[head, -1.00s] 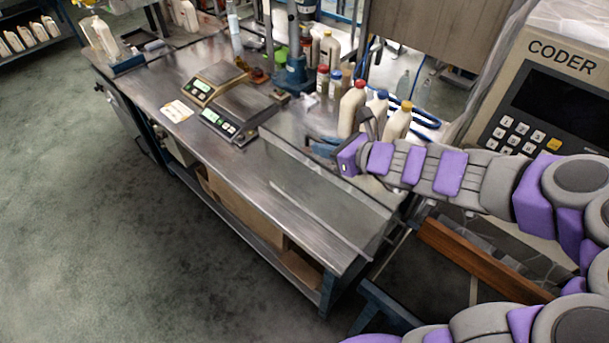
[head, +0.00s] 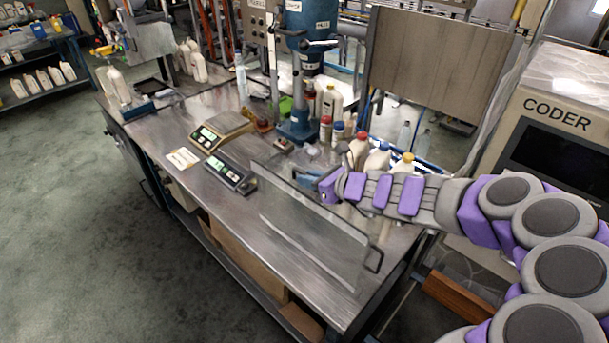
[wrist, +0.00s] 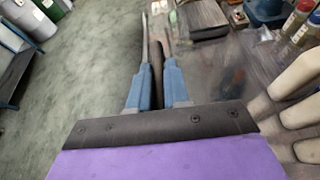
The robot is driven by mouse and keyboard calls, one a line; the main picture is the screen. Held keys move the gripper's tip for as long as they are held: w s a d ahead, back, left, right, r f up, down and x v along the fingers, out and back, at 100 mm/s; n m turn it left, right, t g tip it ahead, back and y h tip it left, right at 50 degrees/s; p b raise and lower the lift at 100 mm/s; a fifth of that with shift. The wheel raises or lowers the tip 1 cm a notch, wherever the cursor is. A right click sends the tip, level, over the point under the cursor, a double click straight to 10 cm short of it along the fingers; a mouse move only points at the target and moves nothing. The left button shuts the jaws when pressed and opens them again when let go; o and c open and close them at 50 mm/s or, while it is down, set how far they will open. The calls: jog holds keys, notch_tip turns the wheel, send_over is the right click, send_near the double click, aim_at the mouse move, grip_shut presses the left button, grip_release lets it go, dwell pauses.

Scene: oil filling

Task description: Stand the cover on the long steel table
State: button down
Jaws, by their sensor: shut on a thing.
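The cover (head: 310,238) is a clear, see-through panel with dark handles, one on its right edge. In the head view it stands roughly on edge over the right part of the long steel table (head: 182,133). I cannot tell whether its lower edge touches the tabletop. My gripper (head: 308,180) is behind the panel near its top edge, its blue fingers shut on a dark handle. In the wrist view the blue fingers (wrist: 154,85) close around the dark handle (wrist: 157,62), and the cover shows almost edge-on as a thin strip (wrist: 145,45).
Two scales (head: 220,130) (head: 230,173) and a paper label (head: 183,158) lie left of the cover. Capped bottles (head: 380,158) stand behind my gripper, close to it. A blue column stand (head: 300,115) is at the back. The table's front left stretch is clear.

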jog(key=w, duration=0.2)
jog(key=w+a, duration=0.1)
jog(key=w, duration=0.1)
jog(key=w+a, duration=0.1)
jog(key=w, duration=0.2)
jog(key=shift+f, duration=0.35)
notch_tip(320, 180, down, 4)
jog(key=shift+r+b, duration=0.2)
jog(key=shift+b, duration=1)
jog(key=c, duration=1.1)
grip_release()
jog(key=p+v, duration=0.3)
jog(key=v, duration=0.9)
jog(key=shift+d, duration=0.1)
